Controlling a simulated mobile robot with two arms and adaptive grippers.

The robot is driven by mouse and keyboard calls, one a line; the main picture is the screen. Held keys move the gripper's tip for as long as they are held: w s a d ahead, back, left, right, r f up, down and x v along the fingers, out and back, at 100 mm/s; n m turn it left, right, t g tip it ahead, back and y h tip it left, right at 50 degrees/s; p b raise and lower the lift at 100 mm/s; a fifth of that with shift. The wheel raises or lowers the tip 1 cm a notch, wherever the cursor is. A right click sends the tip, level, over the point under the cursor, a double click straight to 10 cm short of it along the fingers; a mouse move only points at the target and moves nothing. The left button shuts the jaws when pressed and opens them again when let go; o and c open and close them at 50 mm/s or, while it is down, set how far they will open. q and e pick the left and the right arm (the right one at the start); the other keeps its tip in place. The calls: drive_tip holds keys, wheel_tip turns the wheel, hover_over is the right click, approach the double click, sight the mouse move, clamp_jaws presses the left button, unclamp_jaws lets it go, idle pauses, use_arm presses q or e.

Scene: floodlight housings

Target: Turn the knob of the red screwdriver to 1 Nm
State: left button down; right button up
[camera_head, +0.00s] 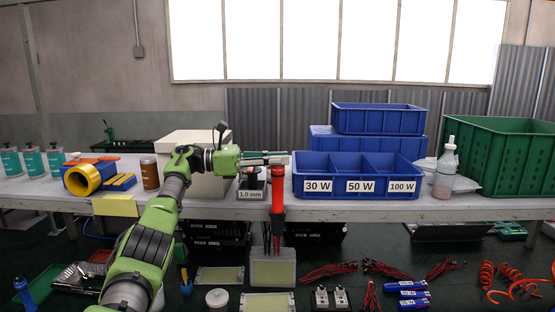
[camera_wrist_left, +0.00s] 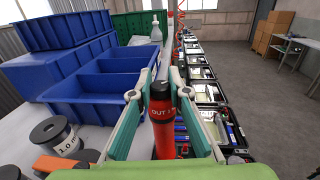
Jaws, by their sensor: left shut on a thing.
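The red screwdriver (camera_head: 278,192) hangs upright at the front edge of the bench in the head view. In the left wrist view its red body (camera_wrist_left: 163,132) carries white lettering that reads "OUT", and a dark knob (camera_wrist_left: 159,91) tops it. My left gripper (camera_head: 279,159) reaches in from the left at the screwdriver's top. In the wrist view its two fingertips are shut on the top of the screwdriver, around the knob. The torque setting cannot be read. My right gripper is in neither view.
A spool stand labelled 1.0 mm (camera_head: 251,186) is just left of the screwdriver. Blue bins (camera_head: 357,172) labelled 30 W, 50 W and 100 W stand to its right, with a bottle (camera_head: 445,172) and a green crate (camera_head: 510,155) beyond. A pale box (camera_head: 200,145) stands behind my arm.

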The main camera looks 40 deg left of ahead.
use_arm(q)
drive_tip(key=c, duration=1.9)
unclamp_jaws()
drive_tip(key=shift+f, duration=0.1)
drive_tip(key=shift+r, duration=4.95)
